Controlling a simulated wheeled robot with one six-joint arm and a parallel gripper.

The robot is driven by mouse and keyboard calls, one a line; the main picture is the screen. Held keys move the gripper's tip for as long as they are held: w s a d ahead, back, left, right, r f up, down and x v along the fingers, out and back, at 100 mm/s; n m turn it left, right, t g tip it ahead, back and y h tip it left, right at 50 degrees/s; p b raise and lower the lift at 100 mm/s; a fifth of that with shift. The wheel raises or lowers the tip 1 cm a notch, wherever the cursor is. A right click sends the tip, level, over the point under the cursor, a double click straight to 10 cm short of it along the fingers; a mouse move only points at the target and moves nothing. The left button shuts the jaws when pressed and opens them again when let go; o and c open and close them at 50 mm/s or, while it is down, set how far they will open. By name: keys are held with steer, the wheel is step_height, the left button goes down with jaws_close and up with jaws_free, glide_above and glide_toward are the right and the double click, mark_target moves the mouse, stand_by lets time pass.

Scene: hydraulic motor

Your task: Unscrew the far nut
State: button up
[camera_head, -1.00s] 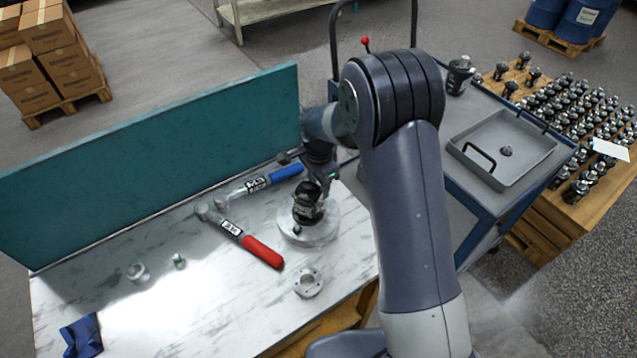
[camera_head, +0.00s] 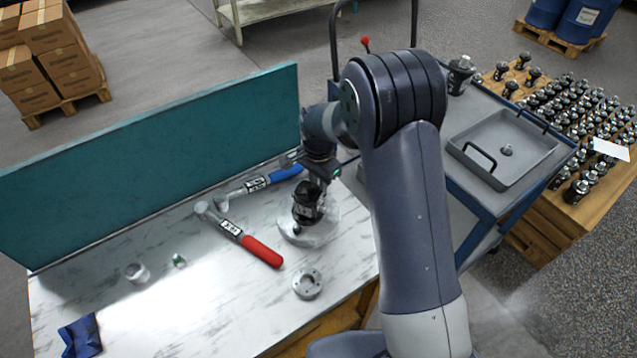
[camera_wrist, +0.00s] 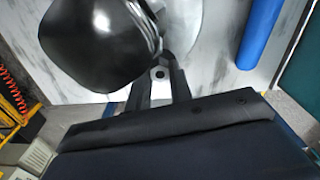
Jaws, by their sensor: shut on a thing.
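A black hydraulic motor (camera_head: 304,212) stands on a pale round base (camera_head: 322,234) on the marbled workbench. It fills the upper left of the wrist view (camera_wrist: 95,45) as a glossy dark body. My gripper (camera_wrist: 160,75) is beside the motor, with its two dark fingers shut on a small nut (camera_wrist: 160,73) that has a dark hole in its middle. In the head view the nut is hidden behind my wrist and the motor. I cannot tell whether the nut still sits on its thread.
A red-handled wrench (camera_head: 240,235) and a blue-handled wrench (camera_head: 258,183) lie left of the motor. A flanged ring (camera_head: 308,283) lies in front. A metal cup (camera_head: 137,272), a small green-marked part (camera_head: 179,261) and a blue cloth (camera_head: 80,336) lie further left. A teal panel (camera_head: 150,160) walls the bench's back.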

steer(key=n, duration=0.3)
stand_by(0.4)
steer(key=shift+n, duration=0.6)
steer(key=n, duration=0.4)
steer(key=shift+n+b, duration=0.3)
steer(key=shift+b, duration=0.1)
steer(key=o, duration=0.7)
steer(key=shift+c, duration=0.2)
steer(key=shift+r, duration=0.1)
